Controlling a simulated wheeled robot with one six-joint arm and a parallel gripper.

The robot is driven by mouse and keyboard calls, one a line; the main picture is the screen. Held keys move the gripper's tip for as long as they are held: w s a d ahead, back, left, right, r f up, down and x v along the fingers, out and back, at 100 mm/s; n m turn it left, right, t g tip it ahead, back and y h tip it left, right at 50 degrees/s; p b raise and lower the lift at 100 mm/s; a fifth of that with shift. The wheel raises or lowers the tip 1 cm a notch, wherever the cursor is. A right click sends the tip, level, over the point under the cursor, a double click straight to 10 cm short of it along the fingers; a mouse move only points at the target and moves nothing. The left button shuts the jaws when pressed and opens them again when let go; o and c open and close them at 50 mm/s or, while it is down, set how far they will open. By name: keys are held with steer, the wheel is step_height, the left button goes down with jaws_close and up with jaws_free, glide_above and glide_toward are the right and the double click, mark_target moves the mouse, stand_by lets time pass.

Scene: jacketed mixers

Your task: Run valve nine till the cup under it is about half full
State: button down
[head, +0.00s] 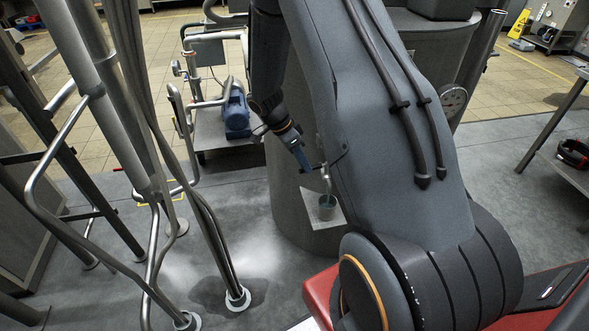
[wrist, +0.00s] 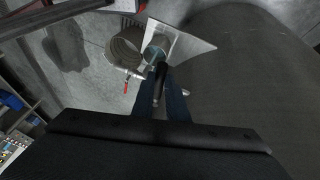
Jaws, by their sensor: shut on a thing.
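The cup (head: 327,207) stands upright on a small plate on the side of a grey vessel, with a bluish-green tint inside. The valve's metal spout (head: 326,180) comes down just above it. My gripper (head: 306,163) is beside the valve, at the vessel wall. In the wrist view my gripper (wrist: 161,104) has its two blue fingers shut on the dark valve handle (wrist: 161,78). The cup (wrist: 155,53) is partly hidden behind the handle there. No number on the valve can be read, and the fill level cannot be told exactly.
The grey vessel (head: 287,205) stands close beside my arm. Steel pipes and legs (head: 205,215) rise at the left, by a dark wet patch (head: 210,295). A blue motor (head: 236,112) sits behind. A red-handled valve (wrist: 126,86) shows near the gripper in the wrist view.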

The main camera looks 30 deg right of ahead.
steer(key=shift+w+d+m+g+b, duration=0.25)
steer(key=shift+w+m+g+b, duration=0.15)
steer(key=shift+w+m+b, duration=0.6)
steer(key=shift+s, duration=0.15)
steer(key=c, duration=1.7)
jaws_free()
steer(key=shift+c, duration=0.2)
steer(key=shift+r, duration=0.1)
steer(key=b+v, duration=0.1)
steer(key=v, duration=0.6)
steer(key=shift+r+b, duration=0.3)
steer(key=shift+r, duration=0.1)
